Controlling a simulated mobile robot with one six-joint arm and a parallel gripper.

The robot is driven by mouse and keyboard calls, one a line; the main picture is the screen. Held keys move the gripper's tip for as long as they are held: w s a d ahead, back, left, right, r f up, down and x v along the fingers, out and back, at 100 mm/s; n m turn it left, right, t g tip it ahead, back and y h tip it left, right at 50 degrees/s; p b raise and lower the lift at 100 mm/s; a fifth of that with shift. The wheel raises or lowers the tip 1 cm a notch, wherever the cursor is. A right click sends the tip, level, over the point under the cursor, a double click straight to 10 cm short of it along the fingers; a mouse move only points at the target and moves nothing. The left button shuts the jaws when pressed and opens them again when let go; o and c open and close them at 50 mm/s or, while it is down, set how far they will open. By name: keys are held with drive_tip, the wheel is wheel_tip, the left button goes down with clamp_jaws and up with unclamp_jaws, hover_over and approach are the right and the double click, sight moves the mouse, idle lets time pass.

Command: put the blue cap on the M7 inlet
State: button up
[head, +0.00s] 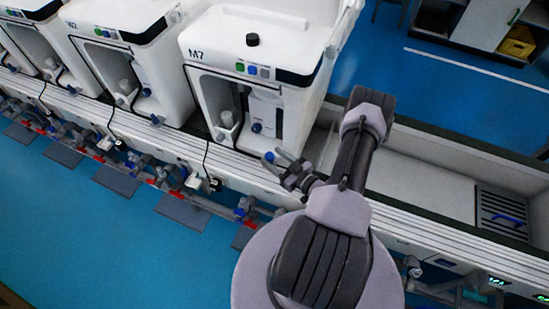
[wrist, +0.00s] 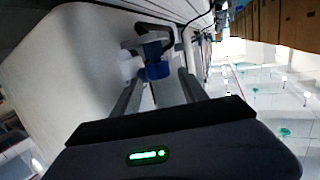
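The white M7 machine (head: 255,45) stands at the upper middle of the head view, its label on the front. My gripper (head: 274,156) is in front of it, at the bench edge. A small blue cap (head: 269,157) shows by the fingertips. In the wrist view the blue cap (wrist: 157,71) sits between and just beyond the spread fingers of my gripper (wrist: 162,76), with a visible gap at the right finger. A grey-blue fitting with a dark handle (wrist: 152,48) is directly behind the cap. I cannot tell whether they are joined, or which part is the inlet.
Similar white machines (head: 125,50) stand to the left. Pipes with red and blue fittings (head: 150,170) run below the bench front. A blue knob (head: 257,127) sits inside M7's bay. A trough with a drain grate (head: 502,212) lies right.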

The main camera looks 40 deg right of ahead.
drive_tip(key=shift+r, duration=0.25)
drive_tip(key=shift+r+p, duration=0.8)
drive_tip(key=shift+p, duration=0.2)
drive_tip(key=s+p, duration=0.2)
drive_tip(key=s, duration=1)
drive_tip(key=shift+r, duration=0.45)
